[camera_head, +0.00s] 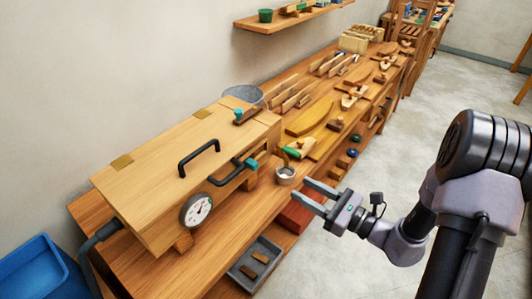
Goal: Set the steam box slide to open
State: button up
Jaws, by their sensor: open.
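The steam box (150,212) is a long wooden box on the left part of the bench. It has a black handle (199,157) on its lid and a round white dial gauge (197,209) on its near side. A black handle with a teal end (236,171) sits on the near side, right of the gauge. A second teal piece (238,116) is at the box's far right end. I cannot tell which of these is the slide, or its setting. My gripper (308,193) is open and empty in front of the bench, right of the box and apart from it.
A small metal cup (285,175) stands on the bench between the box and my gripper. Wooden planes and boards (315,118) cover the bench beyond. A grey tray (254,263) and a red box (296,216) sit on the lower shelf. Open floor (425,120) lies right of the bench.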

aim_at(256, 165)
jog(key=b+x, duration=0.1)
jog(key=x, duration=1.5)
jog(key=shift+s+a+r+b, duration=0.1)
jog(key=shift+s+a+b, duration=0.15)
jog(key=shift+b, duration=0.1)
grip_shut()
